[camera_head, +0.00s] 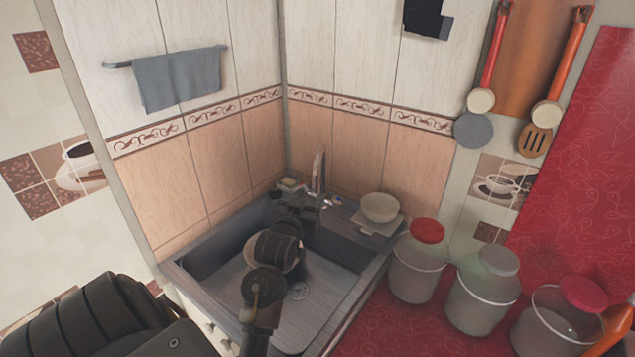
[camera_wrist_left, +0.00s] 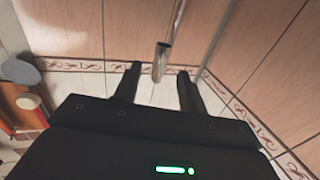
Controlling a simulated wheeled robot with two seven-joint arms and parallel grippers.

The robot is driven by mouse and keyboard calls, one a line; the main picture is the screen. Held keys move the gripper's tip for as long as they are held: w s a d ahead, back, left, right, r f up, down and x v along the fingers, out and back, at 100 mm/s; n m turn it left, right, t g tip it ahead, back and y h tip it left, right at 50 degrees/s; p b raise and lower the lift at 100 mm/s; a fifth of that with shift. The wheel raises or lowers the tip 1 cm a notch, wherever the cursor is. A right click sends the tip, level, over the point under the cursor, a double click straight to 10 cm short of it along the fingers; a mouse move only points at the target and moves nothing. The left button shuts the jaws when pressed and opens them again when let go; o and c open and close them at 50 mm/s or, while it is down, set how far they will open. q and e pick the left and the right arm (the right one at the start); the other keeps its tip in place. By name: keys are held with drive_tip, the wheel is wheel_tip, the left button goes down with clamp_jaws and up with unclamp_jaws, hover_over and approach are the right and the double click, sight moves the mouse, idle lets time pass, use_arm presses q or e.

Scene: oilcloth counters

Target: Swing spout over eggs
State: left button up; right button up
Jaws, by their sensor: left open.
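The metal spout (camera_head: 318,170) rises at the back corner of the sink (camera_head: 225,285). In the left wrist view the spout (camera_wrist_left: 168,48) comes down from the top, its open end appearing between my two fingers. My left gripper (camera_head: 308,203) is over the back of the sink, close to the spout, and open. Its two dark fingers (camera_wrist_left: 159,75) are apart, one on each side of the spout's end; I cannot tell whether either touches it. I cannot make out any eggs; my left arm hides part of the sink. My right gripper is not in view.
A white bowl (camera_head: 380,208) stands right of the sink's back edge. Several lidded glass jars, one with a red lid (camera_head: 427,231), stand on the red counter (camera_head: 400,325). Tiled walls close in behind the sink. A grey towel (camera_head: 180,79) hangs on the left wall.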

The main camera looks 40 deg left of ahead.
use_arm(q)
drive_tip(key=p+x, duration=0.1)
drive_tip(key=x, duration=0.7)
drive_tip(key=shift+w+p, duration=0.3)
drive_tip(key=shift+p, duration=0.1)
drive_tip(key=shift+a, duration=0.1)
drive_tip(key=shift+c, duration=0.5)
clamp_jaws()
